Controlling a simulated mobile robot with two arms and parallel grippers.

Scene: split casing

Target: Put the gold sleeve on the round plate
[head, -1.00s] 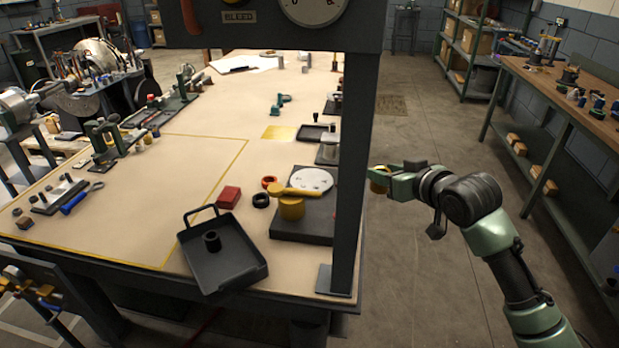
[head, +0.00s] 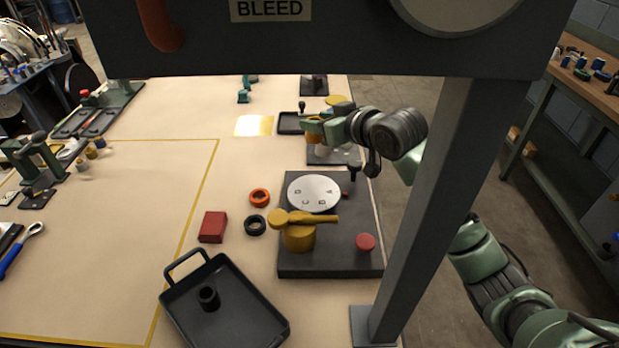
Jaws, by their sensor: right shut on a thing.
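My right gripper (head: 314,125) is shut on the gold sleeve (head: 315,138), which shows just below the fingers and is partly hidden by them. The round plate (head: 314,194) is a pale disc with dark letters, lying flat on a dark base block (head: 335,262). The gripper and sleeve appear beyond the plate, above the far part of the bench; their exact height is hard to tell. My right arm passes behind the dark post. My left gripper is out of view.
A dark post (head: 425,200) and overhead panel (head: 330,45) frame the near side. On the block are a gold lever (head: 315,218) over a gold cylinder (head: 298,239) and a red knob (head: 366,242). A black tray (head: 245,310), red box (head: 213,227) and two rings (head: 259,197) lie left.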

